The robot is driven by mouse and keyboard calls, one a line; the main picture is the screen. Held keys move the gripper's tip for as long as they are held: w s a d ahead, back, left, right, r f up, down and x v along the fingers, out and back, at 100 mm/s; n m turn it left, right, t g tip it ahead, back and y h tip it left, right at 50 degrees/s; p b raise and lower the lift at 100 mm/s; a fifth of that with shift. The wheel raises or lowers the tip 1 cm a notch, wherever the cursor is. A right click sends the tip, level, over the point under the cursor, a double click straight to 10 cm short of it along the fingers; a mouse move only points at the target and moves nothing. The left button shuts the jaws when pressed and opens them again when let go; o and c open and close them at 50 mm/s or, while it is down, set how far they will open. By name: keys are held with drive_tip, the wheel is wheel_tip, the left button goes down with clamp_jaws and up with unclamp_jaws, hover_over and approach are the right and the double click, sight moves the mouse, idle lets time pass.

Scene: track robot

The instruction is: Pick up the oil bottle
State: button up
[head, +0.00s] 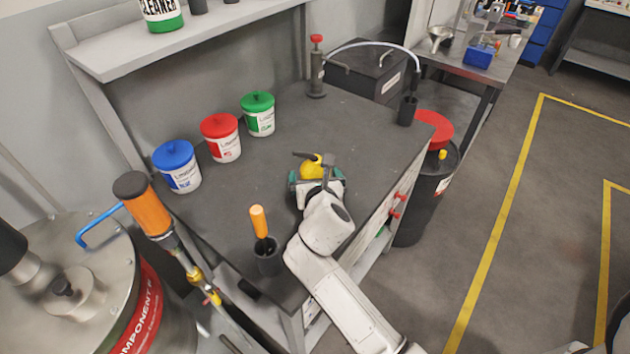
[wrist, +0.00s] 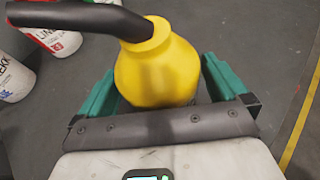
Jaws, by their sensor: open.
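The oil bottle (head: 312,170) is yellow with a dark spout and stands on the dark workbench top (head: 270,185). My gripper (head: 316,182) is at the bottle, reaching in from the front of the bench. In the wrist view the yellow oil bottle (wrist: 158,68) fills the middle, its black spout pointing up and left. The green fingers of my gripper (wrist: 158,85) are open, one on each side of the bottle. A gap shows beside the right finger; I cannot tell if the left finger touches. The bottle's lower part is hidden by my gripper.
Blue (head: 178,166), red (head: 221,138) and green (head: 258,114) lidded tubs stand in a row at the back left. A black cup (head: 268,258) with an orange-handled tool is near the front. A black holder (head: 407,110) stands at the right edge. Bench space around the bottle is clear.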

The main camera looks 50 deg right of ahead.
drive_tip(key=c, duration=1.4)
